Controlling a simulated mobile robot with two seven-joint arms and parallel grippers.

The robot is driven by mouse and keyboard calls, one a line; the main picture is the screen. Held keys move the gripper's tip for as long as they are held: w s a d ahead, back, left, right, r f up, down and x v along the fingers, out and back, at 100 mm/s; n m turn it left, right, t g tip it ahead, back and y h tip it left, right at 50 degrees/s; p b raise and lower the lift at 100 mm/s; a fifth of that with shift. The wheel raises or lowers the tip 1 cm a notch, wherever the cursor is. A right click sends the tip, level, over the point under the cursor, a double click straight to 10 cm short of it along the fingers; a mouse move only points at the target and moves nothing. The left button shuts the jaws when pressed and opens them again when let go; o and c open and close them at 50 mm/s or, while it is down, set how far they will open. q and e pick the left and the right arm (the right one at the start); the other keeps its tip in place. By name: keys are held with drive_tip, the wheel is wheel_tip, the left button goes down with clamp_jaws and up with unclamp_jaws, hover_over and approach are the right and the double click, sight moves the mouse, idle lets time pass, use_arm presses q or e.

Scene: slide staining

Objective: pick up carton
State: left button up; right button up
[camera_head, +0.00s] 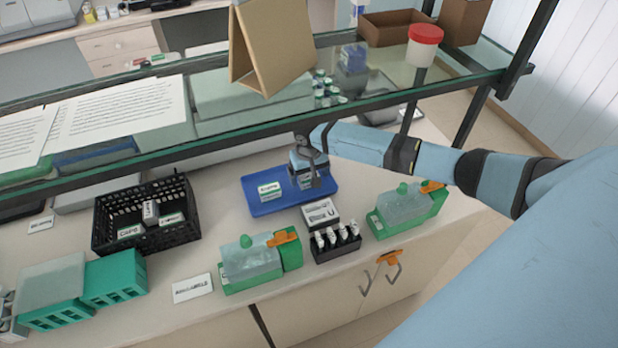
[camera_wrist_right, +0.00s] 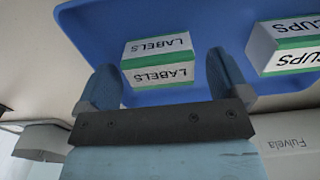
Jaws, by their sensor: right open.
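A white and green carton marked LABELS (camera_wrist_right: 158,62) sits on the blue tray (camera_head: 262,209). My right gripper (camera_head: 311,172) is over the tray. In the right wrist view my right gripper (camera_wrist_right: 163,82) is open, with its blue fingers on either side of the LABELS carton and a visible gap to each. A second carton (camera_head: 270,190), marked CUPS in the right wrist view (camera_wrist_right: 288,45), stands on the tray to the left of the gripper in the head view. The gripper partly hides the LABELS carton there. My left gripper does not show.
A black crate (camera_head: 122,232) is left. Two green-based boxes (camera_head: 250,264) (camera_head: 405,212) and a dark rack of vials (camera_head: 334,250) stand in front of the tray.

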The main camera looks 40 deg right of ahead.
drive_tip(key=shift+f, duration=0.6)
drive_tip(key=c, duration=1)
